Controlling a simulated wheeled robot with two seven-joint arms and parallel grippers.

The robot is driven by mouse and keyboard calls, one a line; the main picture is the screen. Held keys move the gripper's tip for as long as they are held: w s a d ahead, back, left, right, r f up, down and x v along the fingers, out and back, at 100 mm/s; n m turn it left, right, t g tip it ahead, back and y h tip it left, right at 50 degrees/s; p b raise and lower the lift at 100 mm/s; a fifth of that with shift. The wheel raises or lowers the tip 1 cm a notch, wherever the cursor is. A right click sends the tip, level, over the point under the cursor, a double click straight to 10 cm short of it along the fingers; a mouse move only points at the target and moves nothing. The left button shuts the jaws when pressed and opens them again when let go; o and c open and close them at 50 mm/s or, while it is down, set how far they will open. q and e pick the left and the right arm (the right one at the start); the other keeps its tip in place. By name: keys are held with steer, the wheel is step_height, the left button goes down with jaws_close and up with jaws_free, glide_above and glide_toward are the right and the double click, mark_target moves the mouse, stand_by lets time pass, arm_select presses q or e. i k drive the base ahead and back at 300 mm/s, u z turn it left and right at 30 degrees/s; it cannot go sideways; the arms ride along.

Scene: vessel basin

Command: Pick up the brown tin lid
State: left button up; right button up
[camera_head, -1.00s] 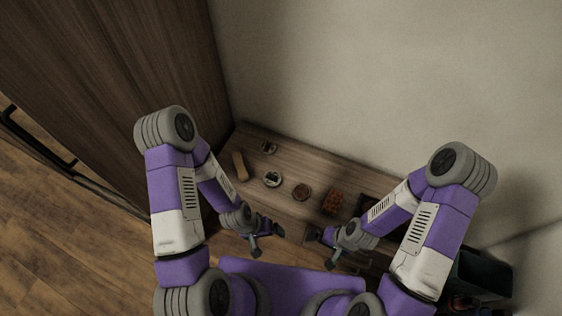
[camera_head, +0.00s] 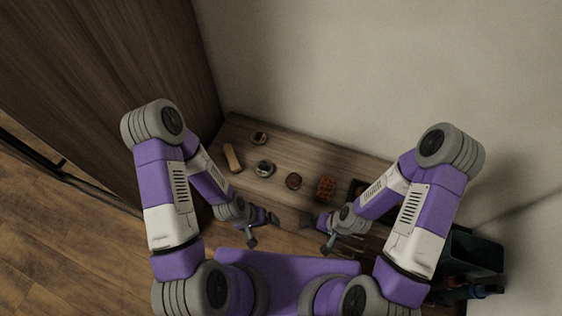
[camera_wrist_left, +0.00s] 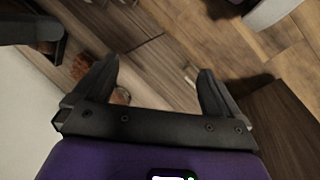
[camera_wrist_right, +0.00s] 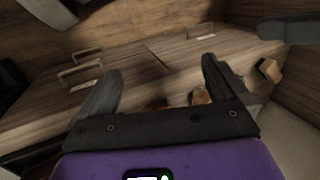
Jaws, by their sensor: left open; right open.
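A small round brown thing (camera_head: 293,181), which looks like the brown tin lid, lies on the wooden cabinet top (camera_head: 290,150), in the middle of a row of objects. Part of it shows behind the finger base in the left wrist view (camera_wrist_left: 120,96) and in the right wrist view (camera_wrist_right: 200,96). My left gripper (camera_head: 262,230) is open and empty in front of the cabinet's front edge, left of the round thing. My right gripper (camera_head: 314,233) is open and empty in front of that edge too, to its right. Neither touches anything.
A cup on a saucer (camera_head: 264,169) stands just left of the round thing, another cup (camera_head: 260,138) farther back. A tan wooden block (camera_head: 232,157) is at the left. A reddish-brown piece (camera_head: 325,189) and a dark tray (camera_head: 358,188) lie right. A wall rises behind.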

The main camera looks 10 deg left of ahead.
mark_target(258, 138)
steer(key=z, duration=2.95)
steer(key=k, duration=0.95)
steer(key=u, duration=2.05)
steer(key=i, duration=0.5)
steer(key=z, duration=0.1)
